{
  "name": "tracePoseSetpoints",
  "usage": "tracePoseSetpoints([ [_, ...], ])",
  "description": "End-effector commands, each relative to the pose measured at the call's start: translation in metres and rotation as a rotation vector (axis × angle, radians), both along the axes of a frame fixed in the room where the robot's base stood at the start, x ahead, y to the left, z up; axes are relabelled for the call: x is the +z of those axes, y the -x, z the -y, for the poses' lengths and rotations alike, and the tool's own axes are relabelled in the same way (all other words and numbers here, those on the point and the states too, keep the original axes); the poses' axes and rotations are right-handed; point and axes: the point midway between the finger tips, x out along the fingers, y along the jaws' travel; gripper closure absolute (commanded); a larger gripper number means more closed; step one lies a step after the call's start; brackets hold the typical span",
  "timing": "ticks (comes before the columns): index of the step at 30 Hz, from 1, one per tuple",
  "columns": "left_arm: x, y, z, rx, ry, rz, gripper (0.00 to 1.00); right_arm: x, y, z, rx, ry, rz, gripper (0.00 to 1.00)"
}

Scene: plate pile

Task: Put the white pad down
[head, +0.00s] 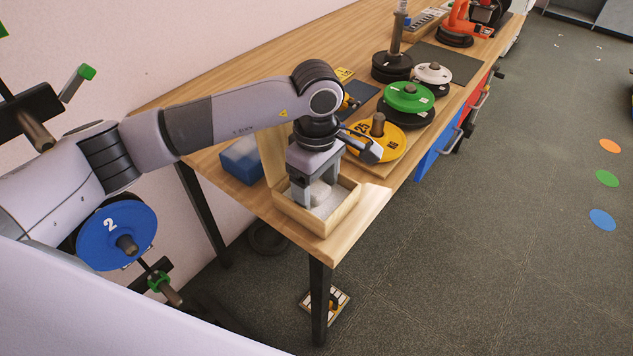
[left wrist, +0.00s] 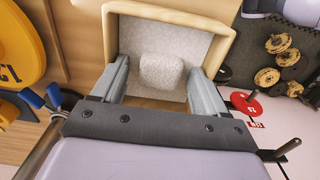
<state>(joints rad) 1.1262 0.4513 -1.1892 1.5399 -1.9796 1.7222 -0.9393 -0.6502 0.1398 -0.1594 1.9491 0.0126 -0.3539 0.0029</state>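The white pad (left wrist: 161,72) is a small, rounded, pale block. It lies inside a light wooden box (left wrist: 226,48), on or just above the box's whitish speckled floor; I cannot tell contact exactly. In the head view the pad (head: 320,190) shows partly between my fingers, and the box (head: 322,229) stands at the table's near corner. My left gripper (head: 315,196) points down into the box. In the left wrist view the fingers of my left gripper (left wrist: 158,72) are spread on either side of the pad, with a gap at each side. My right gripper is not in view.
A blue box (head: 240,162) stands left of the wooden box on the wooden table (head: 270,105). A yellow plate (head: 385,147), a green plate (head: 409,97) and dark plates stand to the right and behind. The floor at right is open.

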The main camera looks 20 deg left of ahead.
Motion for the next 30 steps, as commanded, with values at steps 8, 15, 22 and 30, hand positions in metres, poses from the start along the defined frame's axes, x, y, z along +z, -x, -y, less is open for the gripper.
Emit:
tracePoseSetpoints([
  [8,0.006,0.000,0.000,0.000,0.000,0.000,0.26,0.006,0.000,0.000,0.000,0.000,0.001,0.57],
  [15,0.052,-0.001,0.000,-0.001,0.001,0.006,0.26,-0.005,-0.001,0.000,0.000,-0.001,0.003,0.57],
  [22,0.099,-0.001,0.000,0.000,0.001,0.004,0.26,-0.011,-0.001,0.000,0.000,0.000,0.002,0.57],
  [30,0.123,0.000,0.000,0.001,-0.001,0.000,0.26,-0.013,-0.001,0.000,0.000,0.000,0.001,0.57],
])
